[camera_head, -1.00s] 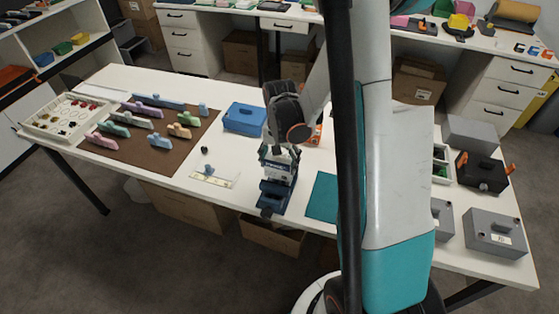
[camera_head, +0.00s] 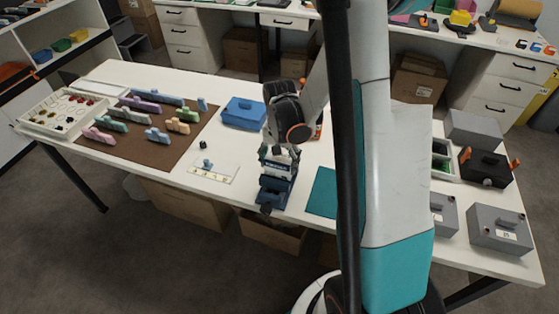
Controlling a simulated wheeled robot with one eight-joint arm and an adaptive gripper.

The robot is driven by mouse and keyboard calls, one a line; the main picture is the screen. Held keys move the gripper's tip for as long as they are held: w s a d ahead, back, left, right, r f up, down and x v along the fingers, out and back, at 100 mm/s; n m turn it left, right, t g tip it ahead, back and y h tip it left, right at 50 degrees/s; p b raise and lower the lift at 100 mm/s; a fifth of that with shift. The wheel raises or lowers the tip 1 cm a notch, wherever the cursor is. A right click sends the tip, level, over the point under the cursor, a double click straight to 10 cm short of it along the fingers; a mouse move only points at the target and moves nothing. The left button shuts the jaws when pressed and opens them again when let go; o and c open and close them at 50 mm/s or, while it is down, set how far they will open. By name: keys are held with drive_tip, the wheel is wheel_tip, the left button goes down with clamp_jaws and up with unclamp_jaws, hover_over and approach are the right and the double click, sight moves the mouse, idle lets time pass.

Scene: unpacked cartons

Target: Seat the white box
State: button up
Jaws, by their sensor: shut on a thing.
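My gripper (camera_head: 279,150) points down at the middle of the table and is shut on the white box (camera_head: 282,159). Only a narrow pale part of the box shows below the fingers. A dark blue holder (camera_head: 274,192) stands directly below and around the box, near the table's front edge. The box's lower part is hidden behind blue surfaces. I cannot tell whether it touches the holder's bottom.
A blue case (camera_head: 244,113) stands behind to the left, and a pale card (camera_head: 213,168) lies left of the holder. A brown mat (camera_head: 150,150) carries several coloured pieces. A teal mat (camera_head: 322,192) lies to the right. Grey boxes (camera_head: 499,231) stand far right.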

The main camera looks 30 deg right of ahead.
drive_tip(key=shift+f+b, duration=0.6)
drive_tip(key=shift+f, duration=0.15)
drive_tip(key=o, duration=1.2)
wheel_tip(320, 180, up, 12)
